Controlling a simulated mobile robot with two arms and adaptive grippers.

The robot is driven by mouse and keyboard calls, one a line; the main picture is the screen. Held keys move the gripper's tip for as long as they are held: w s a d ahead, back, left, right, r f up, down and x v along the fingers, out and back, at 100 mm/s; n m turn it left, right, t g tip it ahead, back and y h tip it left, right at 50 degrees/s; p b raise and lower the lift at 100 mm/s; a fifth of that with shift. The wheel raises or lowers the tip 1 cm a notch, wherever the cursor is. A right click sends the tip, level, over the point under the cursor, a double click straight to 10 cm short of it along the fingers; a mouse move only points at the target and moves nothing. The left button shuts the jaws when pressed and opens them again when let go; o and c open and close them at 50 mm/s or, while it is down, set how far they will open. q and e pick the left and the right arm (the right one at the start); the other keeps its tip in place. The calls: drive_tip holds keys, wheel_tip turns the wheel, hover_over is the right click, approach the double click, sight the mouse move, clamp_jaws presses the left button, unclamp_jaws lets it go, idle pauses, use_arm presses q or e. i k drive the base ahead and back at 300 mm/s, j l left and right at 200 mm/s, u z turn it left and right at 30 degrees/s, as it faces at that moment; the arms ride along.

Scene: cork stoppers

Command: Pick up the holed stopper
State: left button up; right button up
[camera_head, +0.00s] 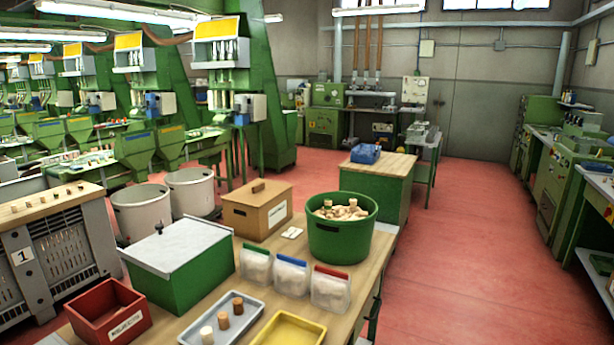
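Three cork stoppers stand in a row in a grey tray (249,316) at the bottom of the head view. The nearest is a pale stopper (206,336), the middle one is a tan stopper (223,320), and the farthest is a darker brown stopper (238,306). A green tub (342,241) behind holds a heap of stoppers, with a couple standing out on top. I cannot tell which stopper has a hole. Neither of my grippers is in view.
The wooden table (378,262) also bears a yellow tray (288,330), a red box (108,312), a lidded green box (180,288), a labelled brown box (256,215) and three clear bags (290,276). Open red floor (470,240) lies to the right.

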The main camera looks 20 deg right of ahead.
sight(352, 207)
drive_tip(key=i+l+u, duration=0.2)
drive_tip(key=l, duration=0.15)
drive_tip(key=l+u, duration=0.2)
drive_tip(key=l, duration=0.2)
drive_tip(key=i+l+u, duration=0.25)
drive_tip(key=l, duration=0.15)
drive_tip(key=l+u, duration=0.2)
drive_tip(key=l, duration=0.2)
